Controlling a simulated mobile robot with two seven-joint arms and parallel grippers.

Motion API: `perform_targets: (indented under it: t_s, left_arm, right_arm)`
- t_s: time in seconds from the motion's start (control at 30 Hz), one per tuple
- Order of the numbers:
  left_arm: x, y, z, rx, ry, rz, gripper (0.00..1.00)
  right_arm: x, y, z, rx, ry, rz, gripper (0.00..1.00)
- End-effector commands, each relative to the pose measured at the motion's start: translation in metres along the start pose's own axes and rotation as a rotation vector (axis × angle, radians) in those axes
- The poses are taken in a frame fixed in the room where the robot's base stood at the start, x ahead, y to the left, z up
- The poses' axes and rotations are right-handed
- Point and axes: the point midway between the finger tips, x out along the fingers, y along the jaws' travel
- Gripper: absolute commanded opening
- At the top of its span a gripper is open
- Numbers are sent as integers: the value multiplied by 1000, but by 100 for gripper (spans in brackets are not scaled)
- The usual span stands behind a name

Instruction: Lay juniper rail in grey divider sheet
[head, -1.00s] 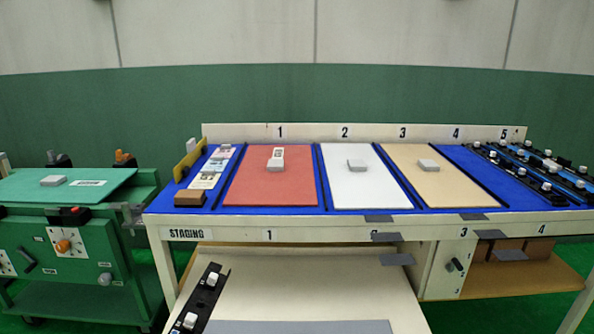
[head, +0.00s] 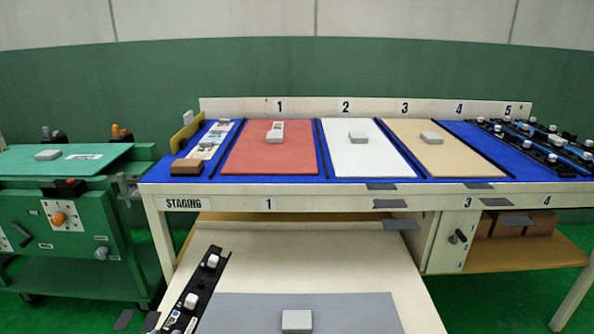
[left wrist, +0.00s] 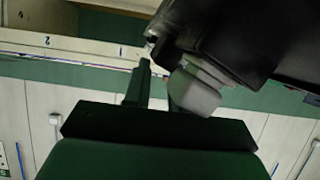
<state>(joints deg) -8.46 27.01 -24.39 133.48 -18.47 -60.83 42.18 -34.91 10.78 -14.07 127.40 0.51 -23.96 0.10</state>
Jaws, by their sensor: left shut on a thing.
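My left gripper (left wrist: 157,75) shows in the left wrist view and is shut on a dark piece (left wrist: 240,35) with a pale grey block (left wrist: 195,88) at its side. The piece runs out of the picture at the upper right, so I cannot tell whether it is the juniper rail. The grey divider sheet (head: 250,312) lies on the lower pale tray in the head view, with a light grey block (head: 297,320) on it. The near edge is cut off. A black rail with white knobs (head: 193,290) lies along its left side. My right gripper is not in view.
Red (head: 250,155), white (head: 350,162) and tan (head: 445,160) sheets lie on the blue table top. Several black rails (head: 540,145) lie at the right. A green cart (head: 75,245) stands at the left. Pale tray (head: 300,265) behind the grey sheet is bare.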

Motion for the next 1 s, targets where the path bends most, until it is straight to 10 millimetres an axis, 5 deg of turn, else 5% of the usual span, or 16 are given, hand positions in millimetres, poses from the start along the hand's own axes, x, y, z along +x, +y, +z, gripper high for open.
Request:
perform_targets:
  t_s: [1.0]
  left_arm:
    - [44, 0, 83, 3, 4, 2, 0]
  right_arm:
    - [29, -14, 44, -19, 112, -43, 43]
